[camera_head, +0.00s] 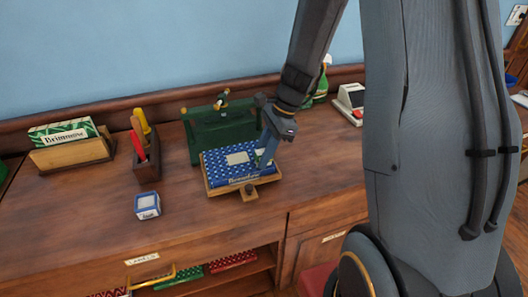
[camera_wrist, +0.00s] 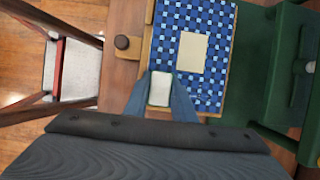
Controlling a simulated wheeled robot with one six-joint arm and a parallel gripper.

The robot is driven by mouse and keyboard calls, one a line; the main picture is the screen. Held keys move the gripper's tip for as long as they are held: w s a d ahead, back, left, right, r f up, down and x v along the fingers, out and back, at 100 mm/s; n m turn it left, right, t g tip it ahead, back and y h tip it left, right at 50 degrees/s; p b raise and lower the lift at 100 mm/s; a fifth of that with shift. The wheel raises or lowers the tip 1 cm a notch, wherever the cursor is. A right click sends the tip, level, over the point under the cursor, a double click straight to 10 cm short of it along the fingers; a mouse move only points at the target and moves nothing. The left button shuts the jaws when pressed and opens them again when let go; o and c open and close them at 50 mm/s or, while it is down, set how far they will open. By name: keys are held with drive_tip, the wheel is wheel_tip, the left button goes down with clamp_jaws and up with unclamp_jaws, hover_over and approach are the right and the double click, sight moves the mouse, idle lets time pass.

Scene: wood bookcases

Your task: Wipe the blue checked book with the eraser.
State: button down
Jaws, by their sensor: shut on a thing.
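The blue checked book (camera_head: 225,163) lies flat in a shallow wooden tray (camera_head: 272,178) with a knob at its front; it has a pale label on its cover. In the wrist view the book (camera_wrist: 211,85) shows beside my gripper (camera_wrist: 160,92). The gripper is shut on a small whitish block, the eraser (camera_wrist: 160,90), at the book's edge near the tray rim. In the head view my gripper (camera_head: 266,158) points down over the book's right part. I cannot tell whether the eraser touches the cover.
A green metal device (camera_head: 205,130) stands right behind the book. To the left are a wooden holder (camera_head: 147,165) with red and yellow handles, a blue-and-white box (camera_head: 147,205) and a card box (camera_head: 65,135) in a wooden stand. Bare desk lies right of the tray.

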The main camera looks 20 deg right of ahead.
sight(260, 153)
drive_tip(key=shift+s+r+p, duration=0.25)
drive_tip(key=shift+s+p, duration=0.1)
drive_tip(key=shift+s, duration=0.05)
wheel_tip(260, 153, up, 3)
drive_tip(key=shift+a+f+p, duration=0.15)
drive_tip(key=shift+p, duration=0.65)
drive_tip(key=shift+w+d+r+p, duration=0.15)
drive_tip(key=shift+d+r+p, duration=0.05)
drive_tip(key=shift+r+p, duration=0.5)
wheel_tip(260, 153, up, 4)
drive_tip(key=p, duration=0.3)
drive_tip(key=shift+f, duration=0.2)
drive_tip(key=shift+f, duration=0.1)
